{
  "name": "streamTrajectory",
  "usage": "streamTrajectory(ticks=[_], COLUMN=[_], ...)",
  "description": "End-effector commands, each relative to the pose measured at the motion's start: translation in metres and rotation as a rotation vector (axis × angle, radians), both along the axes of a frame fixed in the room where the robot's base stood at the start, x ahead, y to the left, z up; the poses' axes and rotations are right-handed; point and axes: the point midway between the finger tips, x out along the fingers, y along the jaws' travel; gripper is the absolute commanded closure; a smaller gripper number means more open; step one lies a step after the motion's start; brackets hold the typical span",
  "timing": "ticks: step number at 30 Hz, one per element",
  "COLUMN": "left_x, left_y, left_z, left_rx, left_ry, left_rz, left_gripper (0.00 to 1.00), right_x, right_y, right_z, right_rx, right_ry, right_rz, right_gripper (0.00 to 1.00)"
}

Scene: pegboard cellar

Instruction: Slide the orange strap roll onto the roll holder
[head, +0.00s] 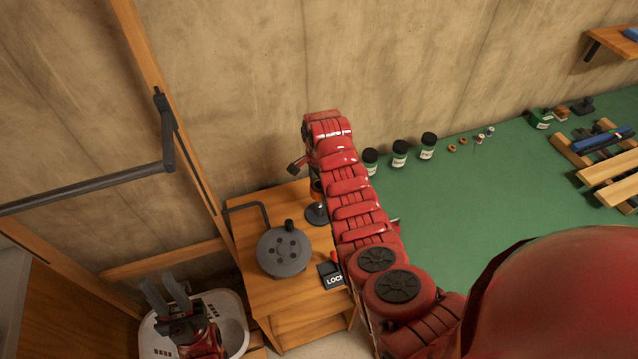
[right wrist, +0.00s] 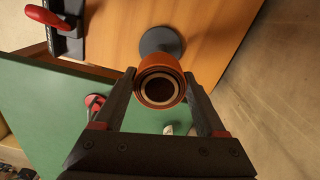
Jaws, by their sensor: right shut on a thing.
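The orange strap roll (right wrist: 181,87) is between the two fingers of my right gripper (right wrist: 161,84), which is shut on it in the right wrist view. Its pale core ring and dark hole face the camera. The roll holder's dark round base (right wrist: 160,40) shows just beyond the roll, on the wooden top. In the head view the holder base (head: 316,214) stands beside my right arm, with a bit of orange above it. My arm hides most of the right gripper there. I cannot tell whether the roll is around the post. My left gripper (head: 165,292) is open and empty.
A grey reel (head: 283,252) and a black LOCK block (head: 331,275) stand on the small wooden stand (head: 290,310). A white basket (head: 236,325) is below my left gripper. A green bench (head: 470,205) with several jars lies to the right. A black rail (head: 90,188) is at left.

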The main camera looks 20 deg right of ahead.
Motion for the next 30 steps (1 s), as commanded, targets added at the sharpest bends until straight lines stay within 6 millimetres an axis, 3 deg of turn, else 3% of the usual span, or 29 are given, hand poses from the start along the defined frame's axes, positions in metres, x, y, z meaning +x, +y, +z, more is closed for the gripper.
streamTrajectory(ticks=[21,30], left_x=[0.0,0.0], left_y=[0.0,0.0], left_z=[-0.039,-0.045], left_rx=[0.0,0.0], left_ry=[0.0,0.0], left_rz=[0.0,0.0], left_gripper=[0.73,0.73], right_x=[0.001,0.001], right_y=[0.0,0.0], right_z=[-0.066,-0.076], right_rx=[-0.001,-0.001], right_ry=[-0.003,-0.002], right_rz=[0.0,0.0], right_gripper=[0.83,0.83])
